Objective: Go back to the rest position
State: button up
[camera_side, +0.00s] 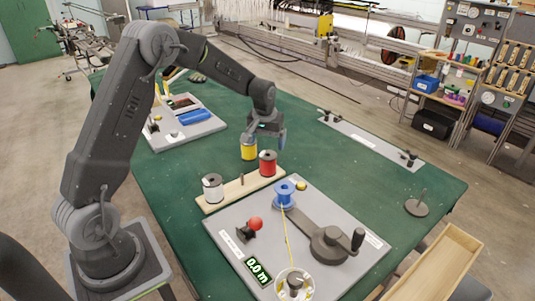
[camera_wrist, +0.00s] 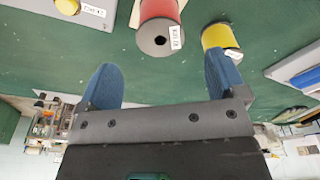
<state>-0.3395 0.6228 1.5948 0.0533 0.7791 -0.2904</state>
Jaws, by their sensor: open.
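My gripper (camera_side: 268,130) hangs above the green table, behind the wooden spool rack (camera_side: 227,194). In the wrist view its two blue fingers stand wide apart with nothing between them (camera_wrist: 163,82). A red spool (camera_side: 268,164) and a white spool (camera_side: 212,187) stand on the rack. A yellow spool (camera_side: 249,148) shows just below the gripper in the side view; its base is partly hidden. In the wrist view the red spool (camera_wrist: 160,28) and yellow spool (camera_wrist: 219,38) lie beyond the fingertips. A blue spool (camera_side: 284,193) stands on the grey board (camera_side: 225,220), with yellow thread running from it.
A board with a blue block (camera_side: 194,116) lies at the back left.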

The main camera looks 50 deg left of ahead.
jog(key=s+d+r+m+t, duration=0.1)
jog(key=s+d+r+m, duration=0.1)
jog(key=s+d+r, duration=0.5)
jog(key=s+d+r+m+t, duration=0.1)
jog(key=s+d+r, duration=0.35)
jog(key=r, duration=0.45)
jog(key=s+d+m+t, duration=0.1)
jog(key=s+d+m, duration=0.1)
jog(key=s, duration=0.6)
jog(key=s+d+r+m+t+h, duration=0.1)
jog(key=s+d, duration=0.3)
jog(key=s, duration=0.5)
jog(key=shift+d+m, duration=0.15)
jog(key=shift+m, duration=0.25)
